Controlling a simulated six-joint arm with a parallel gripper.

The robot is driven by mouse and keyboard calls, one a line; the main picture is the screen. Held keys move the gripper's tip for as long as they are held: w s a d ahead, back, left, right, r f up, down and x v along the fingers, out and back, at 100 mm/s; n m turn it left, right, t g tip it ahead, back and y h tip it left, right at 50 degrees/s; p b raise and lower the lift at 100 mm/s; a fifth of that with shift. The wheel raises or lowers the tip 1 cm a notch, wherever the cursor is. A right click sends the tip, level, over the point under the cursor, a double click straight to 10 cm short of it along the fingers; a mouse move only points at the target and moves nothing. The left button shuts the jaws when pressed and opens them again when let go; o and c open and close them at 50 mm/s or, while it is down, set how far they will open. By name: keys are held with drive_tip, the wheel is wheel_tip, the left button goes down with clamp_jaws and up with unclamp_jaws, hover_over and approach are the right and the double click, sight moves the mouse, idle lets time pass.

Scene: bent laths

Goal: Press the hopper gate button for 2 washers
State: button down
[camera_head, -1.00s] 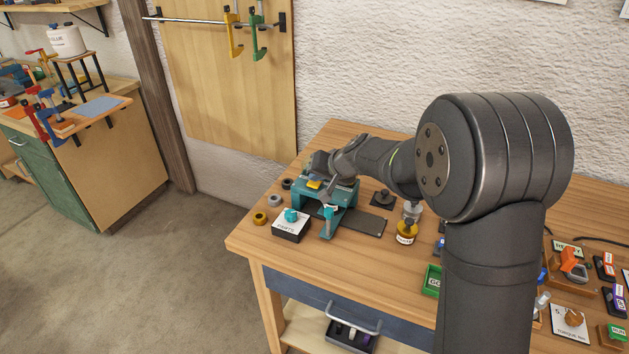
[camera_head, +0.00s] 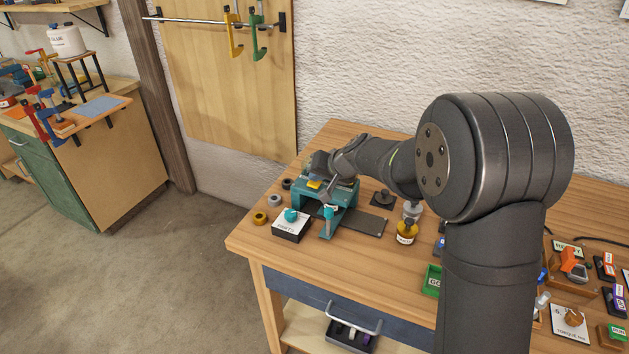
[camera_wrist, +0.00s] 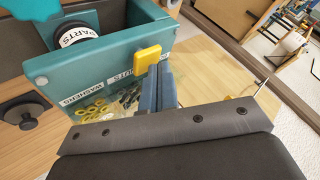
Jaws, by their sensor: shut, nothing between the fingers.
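A teal hopper (camera_head: 345,191) stands near the left end of the workbench; its wall also shows in the wrist view (camera_wrist: 85,60). A yellow button-like block (camera_wrist: 147,56) is on it, and shows in the head view too (camera_head: 314,184). White labels reading WASHERS (camera_wrist: 80,97) and NUTS (camera_wrist: 120,78) are on the teal body. Small yellow rings (camera_wrist: 90,112), seemingly washers, lie below the WASHERS label. My gripper (camera_wrist: 156,76) is shut and empty, its fingertips close to the yellow block. I cannot tell whether they touch it.
A white-topped box with a teal knob (camera_head: 291,222) stands in front of the hopper. Several loose rings (camera_head: 260,217) lie to its left near the bench edge. An amber bottle (camera_head: 406,232) stands to the right.

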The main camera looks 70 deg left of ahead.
sight(317, 184)
drive_tip(key=shift+r, duration=0.85)
drive_tip(key=shift+r, duration=2.5)
drive_tip(key=shift+f, duration=0.1)
wheel_tip(317, 184, up, 4)
drive_tip(key=shift+f, duration=0.15)
